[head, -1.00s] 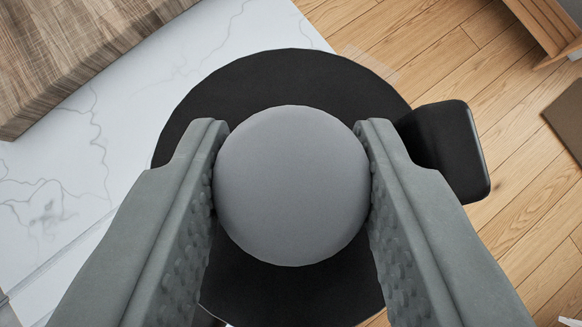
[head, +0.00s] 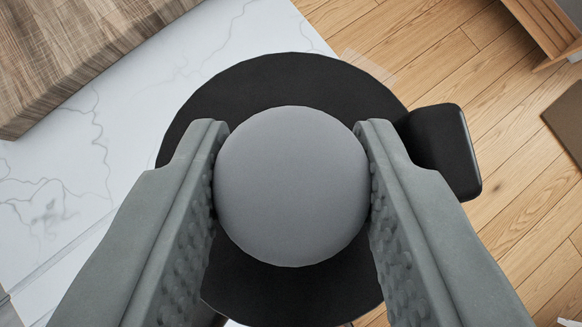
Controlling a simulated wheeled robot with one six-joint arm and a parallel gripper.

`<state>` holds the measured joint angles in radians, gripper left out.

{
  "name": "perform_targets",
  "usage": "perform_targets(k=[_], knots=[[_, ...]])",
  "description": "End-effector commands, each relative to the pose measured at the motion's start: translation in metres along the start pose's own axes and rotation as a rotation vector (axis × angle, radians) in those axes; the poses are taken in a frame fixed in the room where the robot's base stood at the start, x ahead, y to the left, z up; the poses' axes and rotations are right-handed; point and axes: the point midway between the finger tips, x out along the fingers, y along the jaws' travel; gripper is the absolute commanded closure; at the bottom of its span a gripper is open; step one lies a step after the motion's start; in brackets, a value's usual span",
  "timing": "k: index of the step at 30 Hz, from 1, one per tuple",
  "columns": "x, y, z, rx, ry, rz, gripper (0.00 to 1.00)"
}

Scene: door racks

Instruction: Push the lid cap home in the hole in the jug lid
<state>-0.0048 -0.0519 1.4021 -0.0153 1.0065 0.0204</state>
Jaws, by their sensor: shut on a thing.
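The lid cap (head: 291,187) is a round grey disc in the middle of the head view. My gripper (head: 291,165) is shut on it, one textured finger on each side. Below the cap is the round black jug lid (head: 290,78), whose rim shows all around behind the cap and fingers. A black handle-like part (head: 447,150) juts out at the right of the lid. The hole in the lid is hidden under the cap. I cannot tell whether the cap touches the lid.
A white marble-patterned surface (head: 60,190) lies to the left, with a wooden block or board (head: 80,50) at the top left. Wooden floor (head: 510,170) shows on the right. A slatted wooden piece (head: 550,30) is at the top right.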

Motion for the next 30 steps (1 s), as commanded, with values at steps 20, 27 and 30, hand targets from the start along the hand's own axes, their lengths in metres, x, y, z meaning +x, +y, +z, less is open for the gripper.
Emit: perform_targets(k=[20,27,30], knots=[[0.0009,0.0,0.001,0.0,0.0,0.0,0.85],[0.0041,0.0,0.0041,0.0,0.0,0.0,0.85],[0.0055,0.0,0.0055,0.0,0.0,0.0,0.85]])
